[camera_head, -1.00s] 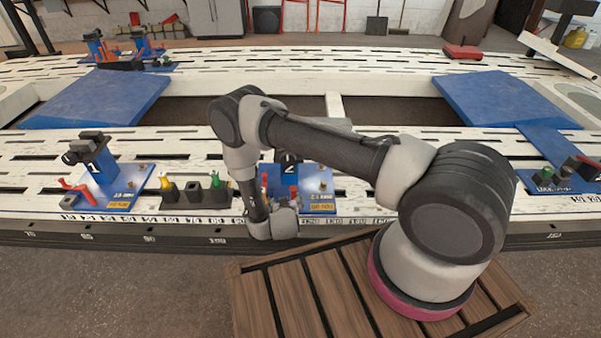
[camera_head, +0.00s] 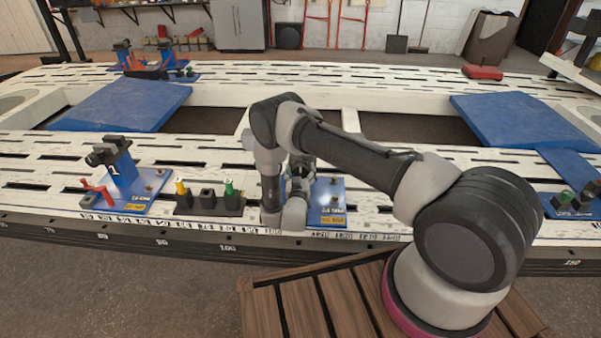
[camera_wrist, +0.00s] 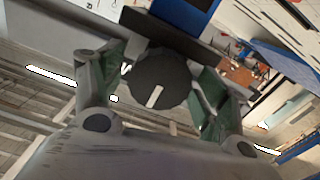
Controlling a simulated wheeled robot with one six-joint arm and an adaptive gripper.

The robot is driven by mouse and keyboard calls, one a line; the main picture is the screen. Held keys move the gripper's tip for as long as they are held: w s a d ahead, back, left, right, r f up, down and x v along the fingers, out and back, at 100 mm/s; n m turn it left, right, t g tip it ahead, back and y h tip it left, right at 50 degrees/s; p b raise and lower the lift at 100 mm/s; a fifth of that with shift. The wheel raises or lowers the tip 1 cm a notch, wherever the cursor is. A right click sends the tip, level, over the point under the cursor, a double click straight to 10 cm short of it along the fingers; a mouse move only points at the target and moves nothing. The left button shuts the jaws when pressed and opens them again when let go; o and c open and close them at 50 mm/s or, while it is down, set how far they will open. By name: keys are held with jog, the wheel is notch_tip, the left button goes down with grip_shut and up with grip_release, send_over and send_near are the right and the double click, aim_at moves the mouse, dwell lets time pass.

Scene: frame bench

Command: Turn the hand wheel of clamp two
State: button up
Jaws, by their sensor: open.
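The hand wheel of clamp two (camera_wrist: 172,75) is a dark, many-sided knob with a white mark on its face. In the wrist view it sits between the two fingers of my gripper (camera_wrist: 158,80), which is open with green pads on either side. Small gaps seem to show between the pads and the wheel. Behind the wheel are a dark bar and the blue clamp body (camera_wrist: 187,12). In the head view, clamp two's blue base plate (camera_head: 331,200) shows beside my gripper (camera_head: 297,200); my arm hides most of the clamp and its wheel.
Clamp one (camera_head: 122,170), with a red lever (camera_head: 98,192), stands to the left on the slotted white bench (camera_head: 40,205). Between the clamps is a dark block with yellow and green pieces (camera_head: 208,200). Blue panels (camera_head: 125,103) lie farther back. A wooden platform (camera_head: 300,305) is in front.

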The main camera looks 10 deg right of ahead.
jog(key=c, duration=1)
jog(key=shift+c, duration=0.2)
